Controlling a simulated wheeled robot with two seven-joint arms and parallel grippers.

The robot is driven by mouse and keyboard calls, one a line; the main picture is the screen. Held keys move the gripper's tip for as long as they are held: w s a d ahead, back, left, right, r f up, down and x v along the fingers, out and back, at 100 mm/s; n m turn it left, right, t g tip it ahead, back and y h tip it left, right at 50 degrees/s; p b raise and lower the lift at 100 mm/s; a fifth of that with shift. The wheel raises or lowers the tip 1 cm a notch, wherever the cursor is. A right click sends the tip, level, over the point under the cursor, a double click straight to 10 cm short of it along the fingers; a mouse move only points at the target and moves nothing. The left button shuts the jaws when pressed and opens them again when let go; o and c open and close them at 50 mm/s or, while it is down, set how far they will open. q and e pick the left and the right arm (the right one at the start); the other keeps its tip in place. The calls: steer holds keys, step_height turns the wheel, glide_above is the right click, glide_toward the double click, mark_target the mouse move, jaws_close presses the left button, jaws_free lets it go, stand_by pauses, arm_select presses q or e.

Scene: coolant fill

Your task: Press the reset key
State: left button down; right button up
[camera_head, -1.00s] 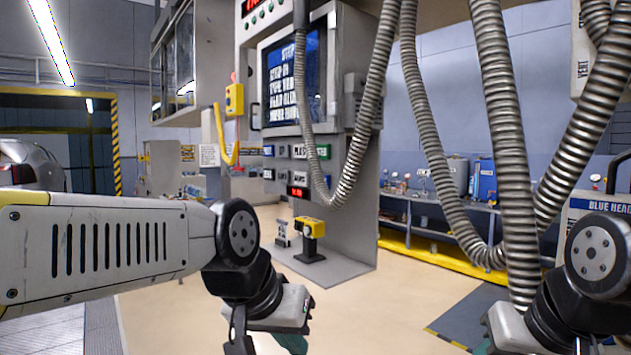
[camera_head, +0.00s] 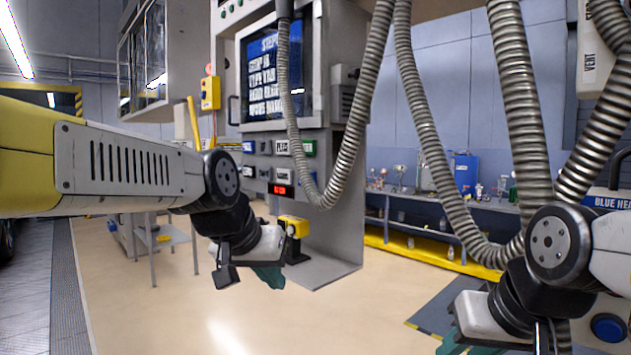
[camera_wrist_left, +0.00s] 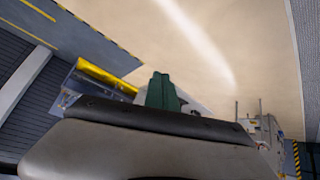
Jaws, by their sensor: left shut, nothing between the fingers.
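The grey control cabinet (camera_head: 345,150) stands ahead with a lit blue screen (camera_head: 262,75). Below the screen are two rows of small labelled keys, among them a blue one (camera_head: 248,147), a white one (camera_head: 282,147) and a green one (camera_head: 310,147). Their labels are too small to read surely, so I cannot tell which is the reset key. My left gripper (camera_head: 269,278) is shut and empty, low in front of the cabinet and apart from the keys. My right gripper (camera_head: 450,343) is partly cut off at the bottom.
Ribbed metal hoses (camera_head: 425,120) hang in front of the cabinet's right side and beyond. A yellow and black device (camera_head: 293,226) stands at the cabinet's foot. A workbench (camera_head: 430,215) with a yellow base runs along the back right. The floor (camera_head: 330,315) ahead is clear.

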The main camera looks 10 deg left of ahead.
arm_select(q)
steer(key=w+a+r+t, duration=0.1)
steer(key=w+a+r, duration=0.2)
steer(key=w, duration=0.7)
steer(key=w+a+r+m+t+y, duration=0.1)
steer(key=w+r, duration=0.4)
steer(key=w, duration=0.5)
steer(key=w+a+r+t+y, duration=0.1)
steer(key=w+a+r+t, duration=0.2)
steer(key=w, duration=0.7)
step_height(320, 180, up, 2)
steer(key=shift+w+a+m, duration=0.35)
steer(key=shift+a+m, duration=0.05)
steer(key=shift+a, duration=0.85)
glide_toward(301, 184)
steer(key=shift+a+x, duration=0.15)
steer(key=shift+x, duration=0.95)
steer(key=shift+a+x, duration=0.1)
steer(key=shift+x, duration=1)
steer(key=shift+s+f, duration=0.1)
steer(key=shift+w+d, duration=0.25)
steer(key=shift+w, duration=0.05)
